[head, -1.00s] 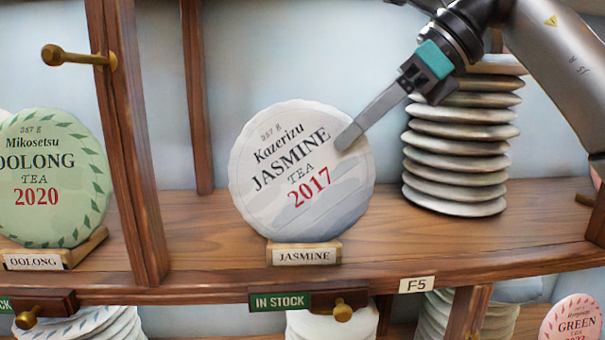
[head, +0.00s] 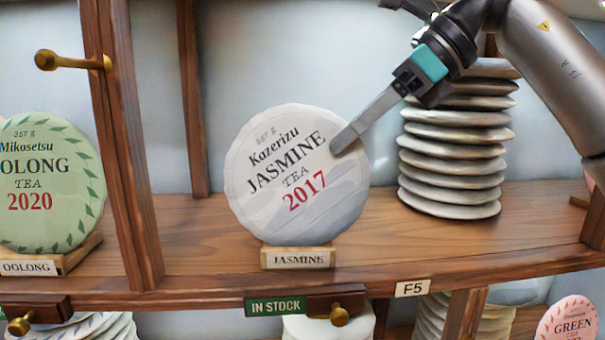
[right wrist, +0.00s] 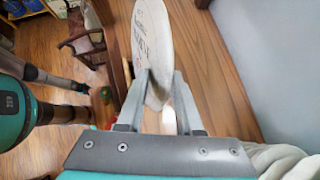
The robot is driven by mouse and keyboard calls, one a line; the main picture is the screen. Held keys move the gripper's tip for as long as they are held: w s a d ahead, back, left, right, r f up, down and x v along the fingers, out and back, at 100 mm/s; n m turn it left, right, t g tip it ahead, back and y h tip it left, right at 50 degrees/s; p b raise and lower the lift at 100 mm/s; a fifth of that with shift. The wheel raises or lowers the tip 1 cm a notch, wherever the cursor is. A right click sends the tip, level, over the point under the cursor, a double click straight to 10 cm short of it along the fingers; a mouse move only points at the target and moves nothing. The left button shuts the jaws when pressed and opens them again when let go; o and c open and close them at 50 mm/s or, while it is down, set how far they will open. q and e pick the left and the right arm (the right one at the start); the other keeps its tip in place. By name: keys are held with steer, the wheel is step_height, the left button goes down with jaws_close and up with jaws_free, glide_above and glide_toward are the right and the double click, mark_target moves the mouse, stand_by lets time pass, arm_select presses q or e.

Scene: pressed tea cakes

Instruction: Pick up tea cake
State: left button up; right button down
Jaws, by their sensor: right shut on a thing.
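The tea cake (head: 270,190) is a round, white, paper-wrapped disc marked "Kazerizu Jasmine Tea 2017". In the head view it stands upright on a small wooden stand (head: 298,258) labelled "JASMINE". My right gripper (head: 345,140) comes in from the upper right and is shut on the cake's right edge. In the right wrist view the cake (right wrist: 150,35) rises edge-on between the two fingers of that gripper (right wrist: 160,85), one on each face. The far finger is hidden behind the cake in the head view. My left gripper is not in view.
A stack of pale discs (head: 455,165) stands close at the right, behind my arm. A green oolong cake (head: 50,180) is at the left, beyond a wooden post (head: 122,150) with a brass peg (head: 70,62). An "IN STOCK" tag (head: 275,306) hangs at the shelf's front edge.

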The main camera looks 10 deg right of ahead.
steer(key=shift+r, duration=0.1)
steer(key=shift+r, duration=0.7)
step_height(320, 180, up, 2)
steer(key=shift+r, duration=0.1)
steer(key=s+d, duration=0.3)
steer(key=d, duration=0.5)
steer(key=s+d+b, duration=0.1)
steer(key=s+d, duration=0.2)
steer(key=d, duration=0.5)
steer(key=shift+s+d, duration=0.35)
steer(key=shift+a+f, duration=0.1)
steer(key=shift+f, duration=0.1)
